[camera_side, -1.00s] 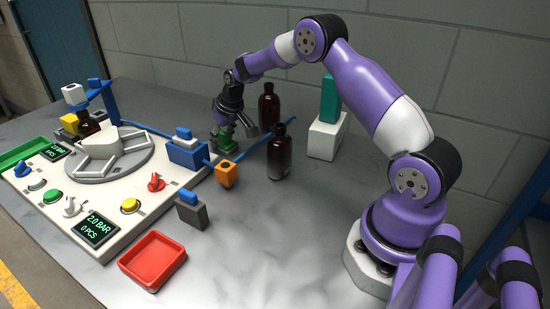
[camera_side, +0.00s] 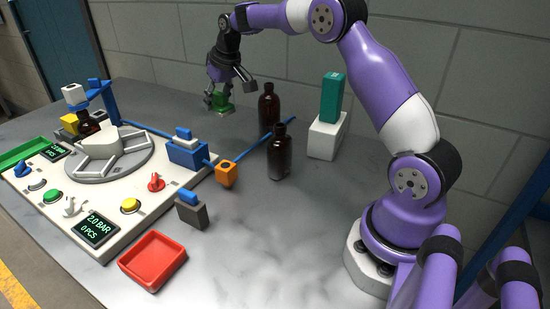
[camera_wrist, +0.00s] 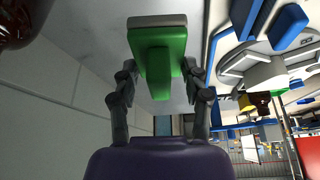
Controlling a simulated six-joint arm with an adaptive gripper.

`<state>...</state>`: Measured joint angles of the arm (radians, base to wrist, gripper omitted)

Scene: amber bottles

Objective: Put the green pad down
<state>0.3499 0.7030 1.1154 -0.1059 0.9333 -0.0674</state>
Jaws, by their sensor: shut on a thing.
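The green pad (camera_side: 220,101) is a small green block with a pale grey underside. My gripper (camera_side: 219,97) is shut on it and holds it in the air above the back of the grey table, left of the rear amber bottle (camera_side: 268,108). In the wrist view the green pad (camera_wrist: 158,58) sits between the two fingers of my gripper (camera_wrist: 158,82), its pale face at the far end. Nothing touches the pad from below in the side view.
A second amber bottle (camera_side: 280,153) stands nearer. A teal box (camera_side: 332,97) sits on a white block (camera_side: 324,137) by the wall. The white machine panel (camera_side: 112,197) with a round turntable is at left. A red tray (camera_side: 153,260) lies in front. The table's middle front is clear.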

